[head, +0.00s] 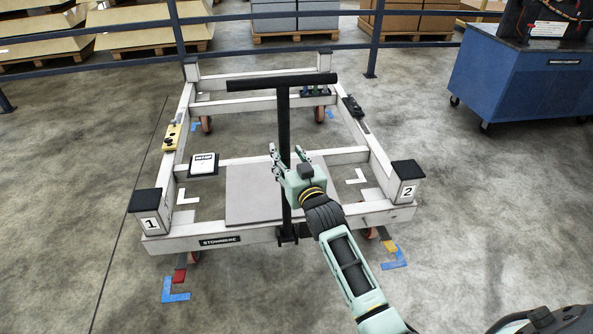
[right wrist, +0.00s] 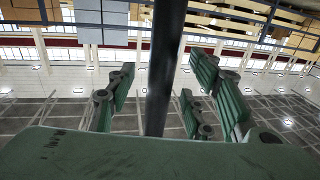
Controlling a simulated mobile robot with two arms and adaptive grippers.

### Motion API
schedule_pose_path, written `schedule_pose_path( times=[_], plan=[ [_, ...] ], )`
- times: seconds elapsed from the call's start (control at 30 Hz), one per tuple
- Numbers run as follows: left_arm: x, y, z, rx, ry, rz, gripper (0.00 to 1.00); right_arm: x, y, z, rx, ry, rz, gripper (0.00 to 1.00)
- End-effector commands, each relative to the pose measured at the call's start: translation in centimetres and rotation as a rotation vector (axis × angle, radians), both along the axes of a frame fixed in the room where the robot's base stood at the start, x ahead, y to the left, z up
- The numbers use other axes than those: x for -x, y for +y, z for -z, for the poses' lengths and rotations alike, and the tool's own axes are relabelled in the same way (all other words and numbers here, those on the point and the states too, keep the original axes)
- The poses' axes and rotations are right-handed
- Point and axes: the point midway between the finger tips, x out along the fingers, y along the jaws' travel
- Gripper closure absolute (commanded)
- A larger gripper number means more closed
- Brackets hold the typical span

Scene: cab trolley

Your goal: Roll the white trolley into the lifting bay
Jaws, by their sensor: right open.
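The white trolley (head: 350,156) is an open frame on casters, with black-topped posts numbered 1 and 2 at its near corners. Its black T-handle (head: 283,120) stands upright at the near side, its crossbar on top. My right gripper (head: 280,160) is open at the handle's post, below the crossbar. In the right wrist view the post (right wrist: 163,70) runs upright between the spread fingers (right wrist: 160,100); I see no firm grip. My left gripper is not in view. No area is clearly marked as the lifting bay; blue corner marks (head: 176,296) lie on the floor near the trolley's corners.
A blue railing (head: 240,17) crosses behind the trolley, with stacks on pallets (head: 295,20) beyond. A blue wheeled cabinet (head: 515,80) stands at the right. White L-marks (head: 357,177) show on the floor inside the frame. The concrete floor to the left is clear.

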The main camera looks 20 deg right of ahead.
Motion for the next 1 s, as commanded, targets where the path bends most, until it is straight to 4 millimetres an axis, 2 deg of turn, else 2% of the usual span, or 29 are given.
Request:
schedule_pose_path(
  times=[0.2,0.43,0.6,1.0],
  plan=[
    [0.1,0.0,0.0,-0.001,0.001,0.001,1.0,4.9,0.1,0.2,0.0,0.002,0.0,0.53],
    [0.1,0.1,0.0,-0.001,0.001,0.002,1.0,8.4,0.2,0.1,0.0,0.002,0.001,0.53],
    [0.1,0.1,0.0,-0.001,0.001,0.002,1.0,9.3,0.2,0.0,0.0,0.001,0.001,0.53],
    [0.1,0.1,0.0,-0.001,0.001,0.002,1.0,9.3,0.2,0.0,0.0,0.001,0.001,0.53]
  ],
)
